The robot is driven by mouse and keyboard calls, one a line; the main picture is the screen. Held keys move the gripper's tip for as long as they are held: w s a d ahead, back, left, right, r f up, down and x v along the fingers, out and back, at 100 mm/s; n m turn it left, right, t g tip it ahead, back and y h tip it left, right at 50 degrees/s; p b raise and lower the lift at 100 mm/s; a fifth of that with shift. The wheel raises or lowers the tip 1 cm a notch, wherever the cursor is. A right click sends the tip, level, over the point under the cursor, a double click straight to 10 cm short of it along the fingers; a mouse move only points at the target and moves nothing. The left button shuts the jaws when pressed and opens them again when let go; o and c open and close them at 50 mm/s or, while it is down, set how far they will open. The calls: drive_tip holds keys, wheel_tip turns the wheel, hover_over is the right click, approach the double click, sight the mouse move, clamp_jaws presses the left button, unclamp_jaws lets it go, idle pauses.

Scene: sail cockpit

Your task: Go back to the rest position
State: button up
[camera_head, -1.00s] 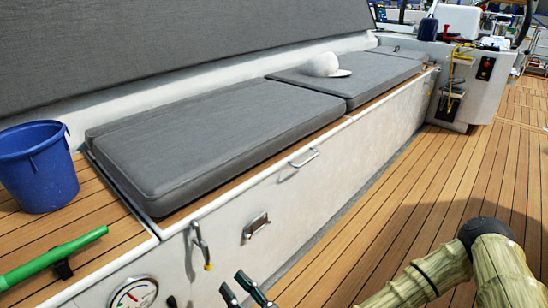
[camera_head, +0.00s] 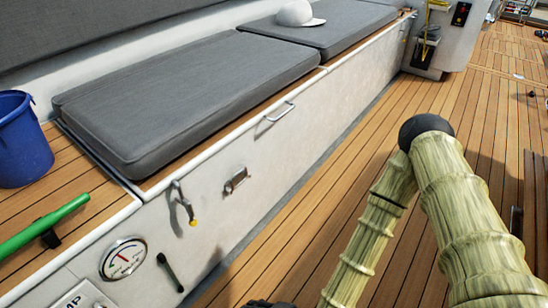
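My bamboo-textured arm (camera_head: 455,215) rises from the bottom right, bent at a dark joint (camera_head: 425,130) over the deck. A small dark piece (camera_head: 268,304) shows at the bottom edge, left of the arm, and seems to be part of my gripper. Its fingers are out of sight, so whether it is open or holds anything does not show.
A blue bucket (camera_head: 22,140) and a green handle (camera_head: 45,226) are on the left ledge. Grey cushions (camera_head: 190,100) and a white cap (camera_head: 297,14) top the bench. A gauge (camera_head: 122,259) and lever (camera_head: 170,272) are on its side. The teak deck (camera_head: 345,180) is largely clear.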

drive_tip(key=s+d+f+n+g+h+p, duration=0.1)
drive_tip(key=s+d+n+h, duration=0.2)
drive_tip(key=d, duration=0.7)
drive_tip(key=s+d+f+n+g+h+p, duration=0.15)
drive_tip(key=d+n+h, duration=0.25)
drive_tip(key=d, duration=0.5)
drive_tip(key=s+d+n+g+h+p, duration=0.1)
drive_tip(key=s+d+n+g+h, duration=0.2)
drive_tip(key=d, duration=0.7)
wheel_tip(320, 180, up, 37)
drive_tip(key=t+p, duration=0.1)
drive_tip(key=p, duration=3.5)
drive_tip(key=shift+a+n+p, duration=0.3)
drive_tip(key=shift+a+p, duration=0.05)
drive_tip(key=shift+r, duration=0.1)
